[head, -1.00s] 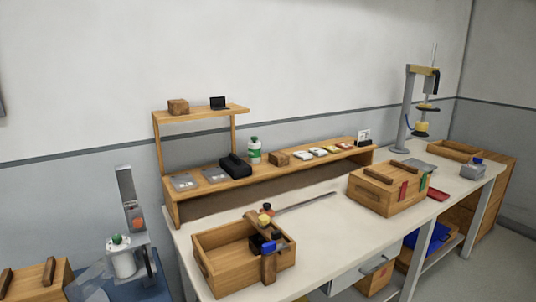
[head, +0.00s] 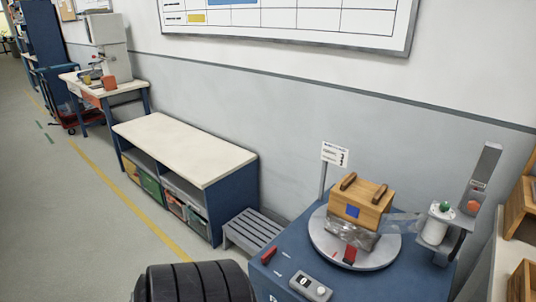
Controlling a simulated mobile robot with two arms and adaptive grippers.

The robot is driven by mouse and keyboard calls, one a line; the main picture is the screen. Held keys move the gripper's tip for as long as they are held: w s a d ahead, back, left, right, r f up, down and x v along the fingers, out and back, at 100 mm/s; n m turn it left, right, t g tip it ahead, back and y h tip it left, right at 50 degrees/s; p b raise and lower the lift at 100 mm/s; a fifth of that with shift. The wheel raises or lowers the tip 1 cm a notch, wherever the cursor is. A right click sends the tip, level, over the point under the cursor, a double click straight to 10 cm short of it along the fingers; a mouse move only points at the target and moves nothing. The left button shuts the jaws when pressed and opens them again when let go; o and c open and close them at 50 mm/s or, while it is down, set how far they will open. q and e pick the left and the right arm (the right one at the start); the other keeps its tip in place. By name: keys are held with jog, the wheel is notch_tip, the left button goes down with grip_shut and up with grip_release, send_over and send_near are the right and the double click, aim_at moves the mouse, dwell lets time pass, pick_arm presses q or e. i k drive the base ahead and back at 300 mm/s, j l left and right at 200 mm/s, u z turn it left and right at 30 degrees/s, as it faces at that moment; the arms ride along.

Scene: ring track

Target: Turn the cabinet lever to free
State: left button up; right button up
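A blue cabinet (head: 283,287) stands at the lower right of the head view, with a round grey turntable (head: 390,252) on its top. A small red lever-like part (head: 268,256) sits on the cabinet top, left of the turntable, beside short white marks. Another small red part (head: 349,255) is at the turntable's front edge. I cannot tell for sure which one is the cabinet lever, nor how it is set. Neither of my grippers is in view.
A wooden box (head: 361,204) with a blue square and clear wrap stands on the turntable. A dispenser (head: 438,222) stands to its right. A grey slatted step (head: 252,230) and a white-topped shelf unit (head: 187,148) are at left. The floor (head: 85,220) at far left is clear.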

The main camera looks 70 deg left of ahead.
aim_at(265, 259)
jog(key=u, duration=1.95)
